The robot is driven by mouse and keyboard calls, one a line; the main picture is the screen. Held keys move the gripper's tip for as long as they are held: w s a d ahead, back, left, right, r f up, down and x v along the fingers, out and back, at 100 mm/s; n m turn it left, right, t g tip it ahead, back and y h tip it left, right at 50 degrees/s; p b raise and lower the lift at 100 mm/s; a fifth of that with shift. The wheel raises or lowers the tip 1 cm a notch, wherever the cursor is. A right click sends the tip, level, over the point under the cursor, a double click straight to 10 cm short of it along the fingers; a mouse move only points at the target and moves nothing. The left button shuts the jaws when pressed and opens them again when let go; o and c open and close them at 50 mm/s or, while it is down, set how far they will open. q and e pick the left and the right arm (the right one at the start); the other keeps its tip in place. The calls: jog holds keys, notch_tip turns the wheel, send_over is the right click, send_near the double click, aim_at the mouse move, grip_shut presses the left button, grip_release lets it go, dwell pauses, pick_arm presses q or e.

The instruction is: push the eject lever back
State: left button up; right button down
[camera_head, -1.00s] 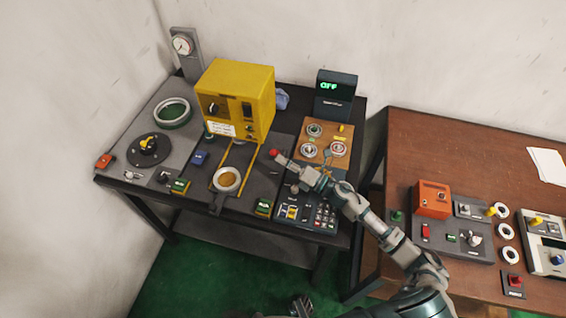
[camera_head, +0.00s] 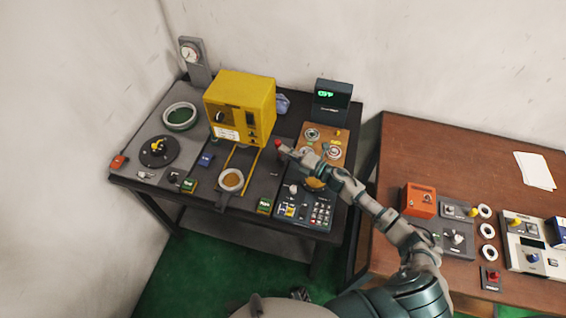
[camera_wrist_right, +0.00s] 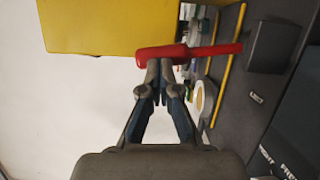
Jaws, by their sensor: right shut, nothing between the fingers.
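The eject lever has a red knob (camera_head: 278,143) and stands on the dark table just right of the yellow machine. In the right wrist view the red lever (camera_wrist_right: 185,52) lies across the picture, right at the tips of my right gripper (camera_wrist_right: 160,72). The gripper is shut with nothing between its fingers, and its tips are touching or almost touching the lever. In the head view my right gripper (camera_head: 288,152) is beside the red knob, on its right. My left gripper does not show clearly in any view.
The yellow machine (camera_head: 240,100) stands close left of the lever. A white ring (camera_head: 231,179) sits in front of it. A wooden panel with dials (camera_head: 322,140) and a keypad (camera_head: 318,212) lie under and beside my right arm. A brown table (camera_head: 450,150) is at right.

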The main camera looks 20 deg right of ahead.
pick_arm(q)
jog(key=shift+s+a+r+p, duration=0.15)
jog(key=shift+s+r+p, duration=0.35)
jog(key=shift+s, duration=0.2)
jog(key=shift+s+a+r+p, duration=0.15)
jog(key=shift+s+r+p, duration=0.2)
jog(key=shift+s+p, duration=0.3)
pick_arm(e)
jog(key=shift+w+d+r+m, duration=0.2)
jog(key=shift+w+d+m, duration=0.3)
jog(key=shift+w, duration=0.25)
jog(key=shift+w+d+r+m, duration=0.15)
jog(key=shift+w+d+m, duration=0.35)
jog(key=shift+w, duration=0.3)
